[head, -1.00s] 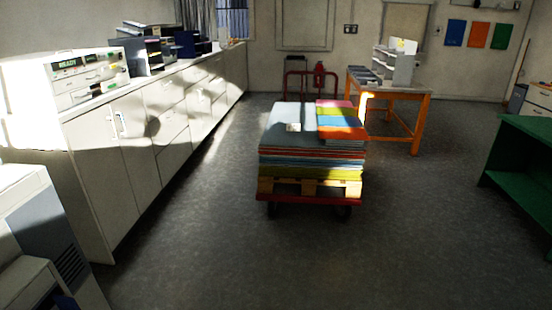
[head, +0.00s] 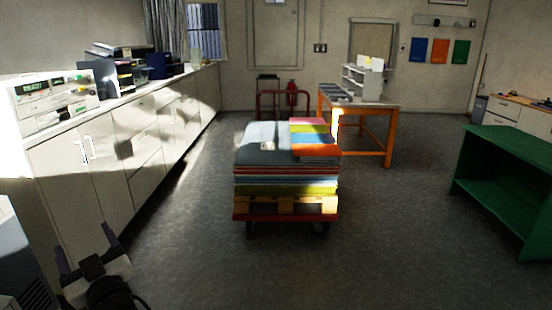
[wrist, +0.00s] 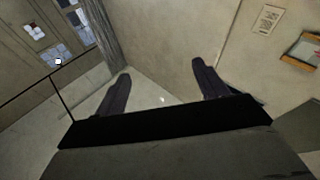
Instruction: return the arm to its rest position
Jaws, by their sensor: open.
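My gripper (head: 86,256) shows at the lower left of the head view, in front of the white cabinets and above the floor. Its two dark fingers are spread apart. In the wrist view my gripper (wrist: 160,92) is open with nothing between the fingers. Behind them are the bare wall, a dark curtain (wrist: 98,35) and a window (wrist: 48,38). Much of my arm is outside the head view.
A cart (head: 285,216) stacked with coloured sheets stands mid-floor. White cabinets (head: 140,135) run along the left, with a white machine (head: 50,100) on top. A green table (head: 500,185) is at right, an orange-legged table (head: 375,142) behind. The floor in front is clear.

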